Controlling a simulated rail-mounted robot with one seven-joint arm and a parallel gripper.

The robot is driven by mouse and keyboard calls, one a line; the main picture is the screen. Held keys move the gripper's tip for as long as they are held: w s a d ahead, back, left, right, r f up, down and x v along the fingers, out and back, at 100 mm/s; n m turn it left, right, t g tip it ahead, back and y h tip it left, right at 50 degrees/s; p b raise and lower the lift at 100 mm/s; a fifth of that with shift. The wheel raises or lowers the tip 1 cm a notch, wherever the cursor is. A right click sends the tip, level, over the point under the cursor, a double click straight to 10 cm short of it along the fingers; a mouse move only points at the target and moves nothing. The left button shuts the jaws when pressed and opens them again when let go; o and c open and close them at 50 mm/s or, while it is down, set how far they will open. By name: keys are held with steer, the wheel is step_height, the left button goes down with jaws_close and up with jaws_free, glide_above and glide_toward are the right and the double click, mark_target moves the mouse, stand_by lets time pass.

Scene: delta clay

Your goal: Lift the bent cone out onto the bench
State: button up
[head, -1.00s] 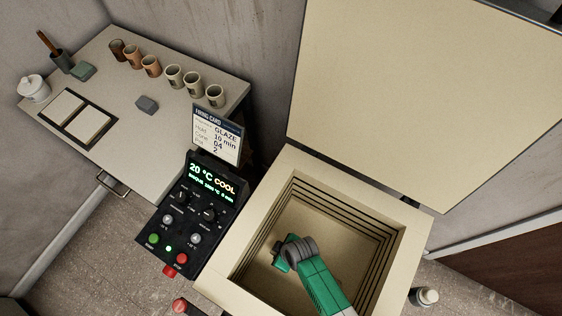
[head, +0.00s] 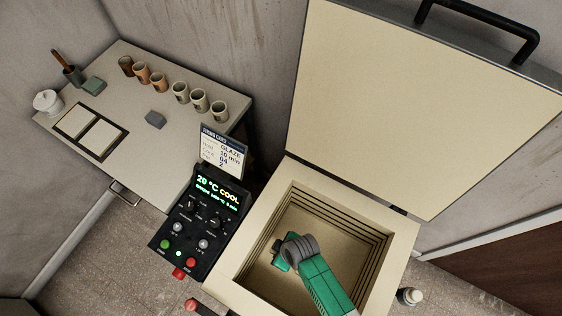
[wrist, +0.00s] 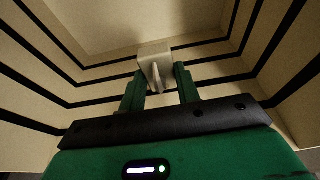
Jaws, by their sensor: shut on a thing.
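The bent cone (wrist: 155,73) shows in the wrist view as a pale, pointed piece on a light block (wrist: 154,53). It is between the fingertips of my gripper (wrist: 160,76), which is shut on it. In the head view my gripper (head: 279,252) reaches down inside the open square kiln (head: 248,211). The cone cannot be made out clearly there. The bench (head: 150,172) stands at the left, beyond the control box.
The kiln's stepped inner walls surround my gripper. The raised lid (head: 415,100) stands behind. The control box (head: 195,222) and firing card (head: 222,153) stand between kiln and bench. Several cups, a grey block (head: 155,119) and two white tiles (head: 90,132) are on the bench; its front right is clear.

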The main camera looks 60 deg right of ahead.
step_height(320, 180, up, 14)
steer(key=p, duration=1.2)
